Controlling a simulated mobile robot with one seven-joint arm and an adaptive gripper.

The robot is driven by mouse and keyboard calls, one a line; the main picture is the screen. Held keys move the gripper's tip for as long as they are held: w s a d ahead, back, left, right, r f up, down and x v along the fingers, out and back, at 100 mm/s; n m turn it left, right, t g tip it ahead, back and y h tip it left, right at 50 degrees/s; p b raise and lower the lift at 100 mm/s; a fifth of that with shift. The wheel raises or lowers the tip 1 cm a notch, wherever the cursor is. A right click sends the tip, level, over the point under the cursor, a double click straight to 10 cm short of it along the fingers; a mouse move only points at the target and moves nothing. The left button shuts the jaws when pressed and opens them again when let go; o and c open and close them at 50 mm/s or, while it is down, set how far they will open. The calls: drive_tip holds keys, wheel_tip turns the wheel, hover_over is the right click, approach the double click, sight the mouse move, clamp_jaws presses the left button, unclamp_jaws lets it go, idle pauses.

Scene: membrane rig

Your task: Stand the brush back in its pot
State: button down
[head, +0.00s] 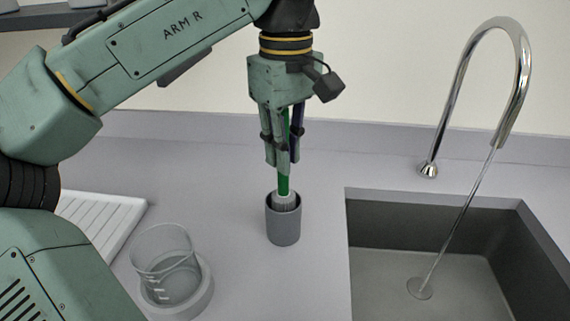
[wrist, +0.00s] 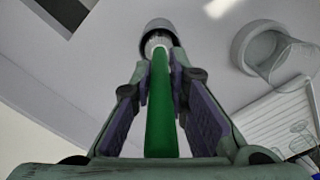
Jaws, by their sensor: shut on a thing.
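The brush (head: 284,186) has a green handle and a pale grey bristle head. It is upright, bristles down, with the head partly inside the mouth of the grey pot (head: 283,226). The lower bristles are hidden by the pot wall. My gripper (head: 281,166) is above the pot and shut on the green handle. In the wrist view the brush (wrist: 161,105) runs between the fingers of my gripper (wrist: 160,85) towards the pot (wrist: 157,26). I cannot tell whether the bristles touch the bottom.
A glass beaker (head: 166,262) stands on a round pale base (head: 205,293) left of the pot. A white ribbed drainboard (head: 102,228) lies farther left. The sink (head: 440,270) with running water and a chrome tap (head: 524,85) is at right. Counter around the pot is clear.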

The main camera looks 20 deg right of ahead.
sight(285, 195)
drive_tip(key=shift+f, duration=1.3)
drive_tip(key=shift+f, duration=0.2)
drive_tip(key=c, duration=1.6)
unclamp_jaws()
drive_tip(key=shift+o, duration=0.2)
wheel_tip(285, 195, up, 12)
drive_tip(key=p, duration=0.3)
drive_tip(key=shift+f, duration=0.2)
drive_tip(key=shift+r+p, duration=0.45)
drive_tip(key=shift+p, duration=0.1)
